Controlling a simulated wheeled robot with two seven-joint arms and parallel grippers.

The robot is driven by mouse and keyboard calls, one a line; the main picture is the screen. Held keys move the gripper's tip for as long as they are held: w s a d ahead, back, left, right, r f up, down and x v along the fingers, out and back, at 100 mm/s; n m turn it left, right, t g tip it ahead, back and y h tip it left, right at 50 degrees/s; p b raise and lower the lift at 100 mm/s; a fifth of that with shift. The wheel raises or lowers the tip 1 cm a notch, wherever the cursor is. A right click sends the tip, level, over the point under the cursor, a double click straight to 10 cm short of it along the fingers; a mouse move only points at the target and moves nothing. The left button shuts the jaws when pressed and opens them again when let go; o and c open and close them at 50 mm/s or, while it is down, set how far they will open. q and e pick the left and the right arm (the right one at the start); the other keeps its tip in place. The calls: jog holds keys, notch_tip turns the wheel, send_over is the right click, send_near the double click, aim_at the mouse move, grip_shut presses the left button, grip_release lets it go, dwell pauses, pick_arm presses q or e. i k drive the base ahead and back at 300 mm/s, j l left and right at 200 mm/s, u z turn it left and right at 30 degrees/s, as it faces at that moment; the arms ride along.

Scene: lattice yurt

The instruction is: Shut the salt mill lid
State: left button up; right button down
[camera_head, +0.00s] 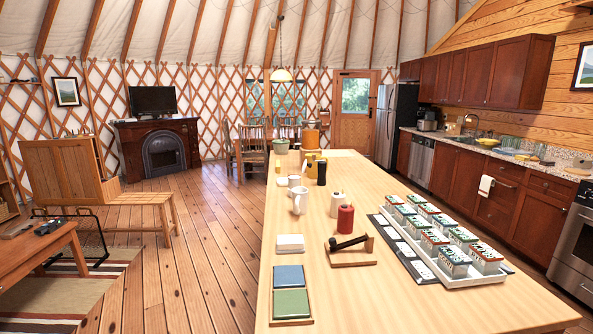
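No gripper of mine shows in the head view. I cannot tell for sure which thing is the salt mill, nor make out an open lid. Candidates stand on the long wooden table (400,305). A red container (345,220) with a narrow top stands upright near the middle. A white container (336,206) stands just behind it.
A white mug (299,202), a white block (290,243), a wooden stand with a black bar (350,251), and blue and green panels (290,304) are on the table. A tray (470,281) of several small boxes fills the right side.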

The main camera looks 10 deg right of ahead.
aim_at(309, 165)
jog(key=i+j+z, duration=0.1)
jog(key=j, duration=0.2)
jog(key=i+j, duration=0.25)
jog(key=i+j+z, duration=0.15)
jog(key=j, duration=0.25)
jog(key=i+j, duration=0.15)
jog(key=j, duration=0.2)
jog(key=i+j+z, duration=0.15)
jog(key=j, duration=0.2)
jog(key=i+j, duration=0.1)
jog(key=j, duration=0.25)
jog(key=i+j+z, duration=0.15)
jog(key=j, duration=0.25)
